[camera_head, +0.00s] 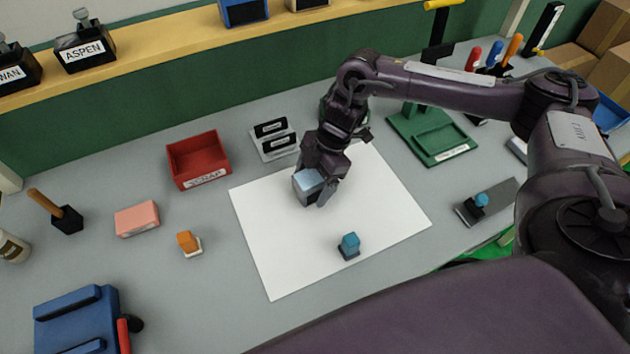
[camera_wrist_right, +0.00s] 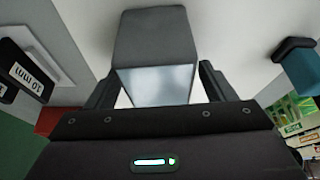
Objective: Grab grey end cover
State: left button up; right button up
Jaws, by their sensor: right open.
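The grey end cover (camera_head: 306,186) is a grey block with a pale, shiny face, on the white sheet near its upper middle. My right gripper (camera_head: 319,184) is down at it, partly hiding it. In the right wrist view the cover (camera_wrist_right: 155,40) stands between the two spread fingers of my right gripper (camera_wrist_right: 157,75). The jaws are open, and a finger lies on either side of the cover. Whether either finger touches it I cannot tell. My left gripper does not show.
A small blue-topped piece (camera_head: 349,244) stands on the white sheet (camera_head: 275,265). A red scrap bin (camera_head: 198,158) and a black-labelled holder (camera_head: 281,148) are behind and left. A green tray (camera_head: 437,144) lies right of the sheet. The front of the sheet is mostly clear.

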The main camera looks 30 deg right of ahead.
jog(key=shift+f, duration=0.25)
dwell(0.3)
jog(key=shift+c, duration=0.2)
jog(key=c, duration=1.1)
jog(key=shift+r, duration=0.2)
